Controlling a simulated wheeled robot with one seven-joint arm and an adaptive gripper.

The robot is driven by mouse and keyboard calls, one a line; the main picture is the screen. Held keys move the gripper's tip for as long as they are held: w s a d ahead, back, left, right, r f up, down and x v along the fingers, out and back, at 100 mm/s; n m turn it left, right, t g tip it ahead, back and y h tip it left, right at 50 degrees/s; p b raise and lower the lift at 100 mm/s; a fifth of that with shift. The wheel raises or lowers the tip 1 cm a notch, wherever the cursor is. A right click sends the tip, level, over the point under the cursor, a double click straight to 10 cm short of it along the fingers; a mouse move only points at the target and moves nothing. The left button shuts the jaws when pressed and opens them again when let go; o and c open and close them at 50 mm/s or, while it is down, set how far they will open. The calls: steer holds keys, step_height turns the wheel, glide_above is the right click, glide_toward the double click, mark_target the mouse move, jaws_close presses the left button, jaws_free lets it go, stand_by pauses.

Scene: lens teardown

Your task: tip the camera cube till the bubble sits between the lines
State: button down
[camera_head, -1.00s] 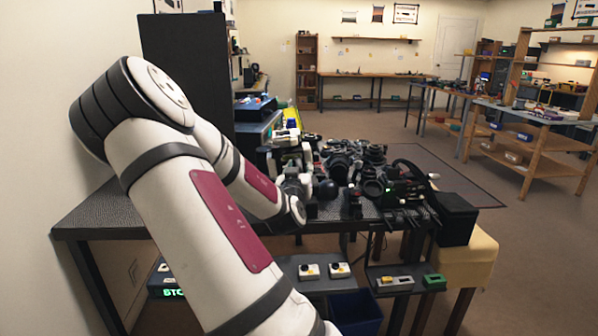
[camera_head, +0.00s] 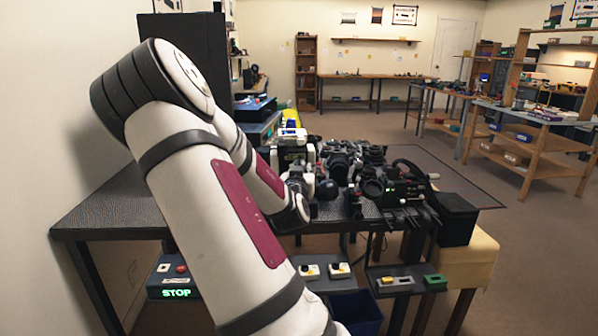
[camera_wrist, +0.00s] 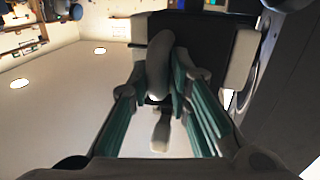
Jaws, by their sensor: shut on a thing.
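My gripper (camera_wrist: 166,88) shows in the wrist view, its teal-grey fingers shut on a grey rounded handle-like piece (camera_wrist: 158,62). A dark boxy body (camera_wrist: 205,38) with pale side blocks lies just beyond the fingers; it may be the camera cube, but I cannot tell for sure. In the head view a black-and-white cluster (camera_head: 294,152) stands at the end of my arm, at the table's back left; gripper and held thing cannot be told apart there. No bubble or lines can be made out in either view.
Dark lenses and camera parts (camera_head: 362,172) crowd the table just right of my gripper. A black box (camera_head: 455,217) stands at the right end. The table's left part (camera_head: 105,210) is bare. A box with a green STOP display (camera_head: 176,293) is below the table.

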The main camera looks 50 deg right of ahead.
steer(key=shift+s+d, duration=0.15)
steer(key=shift+s, duration=0.1)
steer(key=c, duration=1.6)
jaws_free()
steer(key=shift+o, duration=0.2)
steer(key=v, duration=0.7)
steer(key=shift+a, duration=0.25)
steer(key=shift+f, duration=0.1)
